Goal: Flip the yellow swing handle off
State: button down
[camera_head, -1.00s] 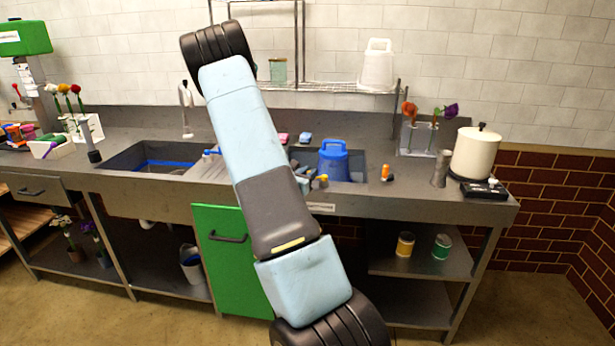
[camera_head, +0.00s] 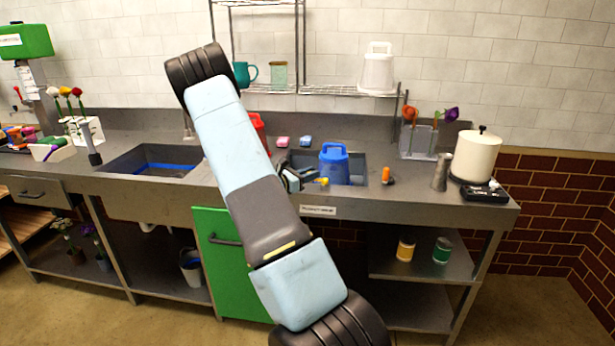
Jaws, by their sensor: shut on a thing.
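The yellow swing handle (camera_head: 322,181) is a small yellow piece at the front of the right-hand sink, just in front of the blue jug (camera_head: 334,163). My gripper (camera_head: 307,178) reaches in from the left at counter height, with its tips at the handle's left end. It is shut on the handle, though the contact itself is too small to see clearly. My arm hides the counter to the left of the gripper.
An orange item (camera_head: 388,176) stands right of the sink, with a metal cylinder (camera_head: 441,171) farther right. A red item (camera_head: 258,125) shows behind my arm. Pink (camera_head: 282,141) and blue (camera_head: 305,140) blocks lie behind the sink. A green door (camera_head: 217,250) hangs below.

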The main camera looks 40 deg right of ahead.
jog(key=shift+s+d+r, duration=0.1)
jog(key=shift+s+d, duration=0.05)
jog(key=c, duration=1.3)
grip_release()
jog(key=shift+o, duration=1.1)
jog(key=w+a, duration=0.1)
jog(key=a, duration=1.3)
jog(key=shift+w, duration=0.3)
jog(key=shift+d, duration=0.1)
jog(key=s+a+r+m+t+y, duration=0.3)
jog(key=s+a+r+m+y, duration=0.5)
jog(key=s+a+r, duration=0.3)
jog(key=s+a+r+m+t+y, duration=0.4)
jog(key=s+a+r+m+y, duration=0.4)
jog(key=s+a, duration=0.9)
notch_tip(320, 180, up, 4)
jog(key=shift+s+a+r+m+y, duration=0.25)
jog(key=shift+s+m+y, duration=0.15)
jog(key=shift+s+y, duration=0.45)
